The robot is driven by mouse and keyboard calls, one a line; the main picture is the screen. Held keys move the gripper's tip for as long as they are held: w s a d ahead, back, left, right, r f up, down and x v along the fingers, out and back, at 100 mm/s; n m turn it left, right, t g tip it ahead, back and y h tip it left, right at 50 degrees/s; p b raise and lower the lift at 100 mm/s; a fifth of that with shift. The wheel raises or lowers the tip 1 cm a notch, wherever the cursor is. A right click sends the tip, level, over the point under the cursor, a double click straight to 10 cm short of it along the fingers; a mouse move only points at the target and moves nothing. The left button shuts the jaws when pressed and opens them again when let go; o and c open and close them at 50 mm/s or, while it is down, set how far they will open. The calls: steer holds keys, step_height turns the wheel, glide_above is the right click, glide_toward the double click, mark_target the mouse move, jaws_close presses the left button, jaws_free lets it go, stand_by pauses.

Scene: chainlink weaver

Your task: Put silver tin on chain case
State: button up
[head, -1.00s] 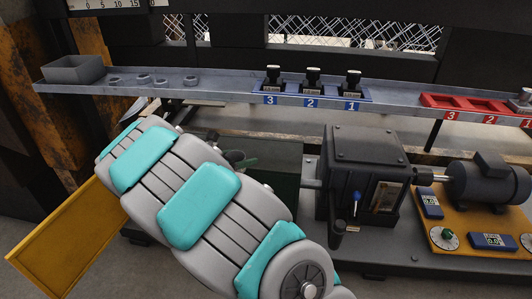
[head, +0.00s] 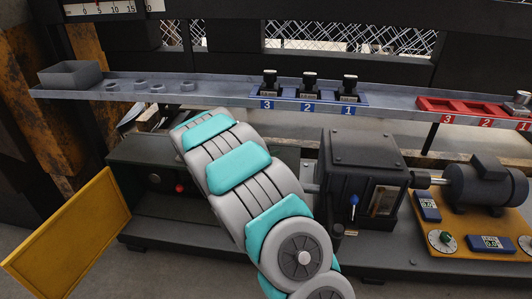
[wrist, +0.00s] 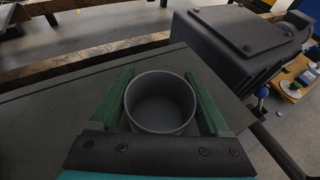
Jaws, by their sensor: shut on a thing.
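The silver tin (wrist: 160,112) is a round, open-topped grey cup, seen from above in the wrist view. My gripper (wrist: 160,76) has dark green fingers shut on both sides of it. The tin is upright and looks empty inside. Under it is a flat, dark top (wrist: 60,120). It seems to belong to the dark green case (head: 145,152), which I take as the chain case, left of centre in the head view. I cannot tell whether the tin touches this top. In the head view my arm hides the gripper and tin.
A black box (head: 362,155) stands right of the case, joined to a motor (head: 487,182). A yellow door (head: 70,235) hangs open at left. A long grey shelf (head: 225,90) behind carries a grey bin (head: 70,74), blue slots (head: 310,97) and red slots (head: 470,108).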

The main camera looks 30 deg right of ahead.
steer(key=shift+f, duration=0.55)
steer(key=shift+f, duration=0.1)
steer(key=o, duration=1.2)
steer(key=shift+o, duration=0.2)
steer(key=shift+r, duration=0.2)
steer(key=v, duration=1.2)
